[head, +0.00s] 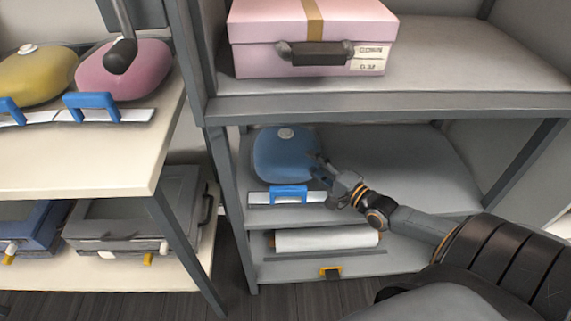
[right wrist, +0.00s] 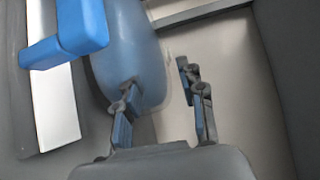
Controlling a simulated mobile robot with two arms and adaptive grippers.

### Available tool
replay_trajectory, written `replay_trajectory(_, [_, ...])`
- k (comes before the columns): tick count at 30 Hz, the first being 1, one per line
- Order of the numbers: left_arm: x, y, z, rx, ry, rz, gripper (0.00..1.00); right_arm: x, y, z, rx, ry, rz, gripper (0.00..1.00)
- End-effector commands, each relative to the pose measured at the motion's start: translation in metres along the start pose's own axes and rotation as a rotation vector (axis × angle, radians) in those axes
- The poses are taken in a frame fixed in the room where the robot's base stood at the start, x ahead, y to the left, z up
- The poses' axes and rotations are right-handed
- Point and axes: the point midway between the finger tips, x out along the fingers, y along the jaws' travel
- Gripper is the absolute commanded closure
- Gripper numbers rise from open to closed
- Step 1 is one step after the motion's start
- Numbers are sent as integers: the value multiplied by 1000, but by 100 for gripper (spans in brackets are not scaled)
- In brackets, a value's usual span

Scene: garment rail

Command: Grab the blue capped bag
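The blue bag (head: 280,158) is rounded with a pale cap on top. It sits at the left of the middle shelf, behind a blue handle-shaped piece (head: 290,191) on a white strip. The bag also shows in the right wrist view (right wrist: 123,48). My right gripper (head: 318,166) is at the bag's right side. In the right wrist view, the gripper (right wrist: 155,78) has its fingers apart. One finger overlaps the bag's lower end and the other is over bare shelf. Contact cannot be told. My left gripper is not in view.
A pink box (head: 312,38) stands on the shelf above. A white roll (head: 327,238) lies on the shelf below. Yellow (head: 38,76) and pink (head: 123,70) bags sit on the left rack. The middle shelf (head: 405,165) has bare room right of the bag.

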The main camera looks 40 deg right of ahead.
Motion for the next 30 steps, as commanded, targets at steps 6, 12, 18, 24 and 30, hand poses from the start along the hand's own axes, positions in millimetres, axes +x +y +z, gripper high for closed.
replay_trajectory(6, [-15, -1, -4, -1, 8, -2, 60, 21, 0, 0, -1, 0, -1, 60])
replay_trajectory(12, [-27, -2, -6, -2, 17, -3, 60, 35, 3, 3, 0, 1, -2, 60])
replay_trajectory(18, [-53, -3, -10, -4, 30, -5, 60, 63, 5, 6, 0, 1, -2, 60])
replay_trajectory(24, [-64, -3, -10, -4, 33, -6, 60, 74, 5, 7, -1, 0, 2, 60])
replay_trajectory(30, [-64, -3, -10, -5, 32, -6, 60, 74, 4, 7, -1, 0, 2, 62])
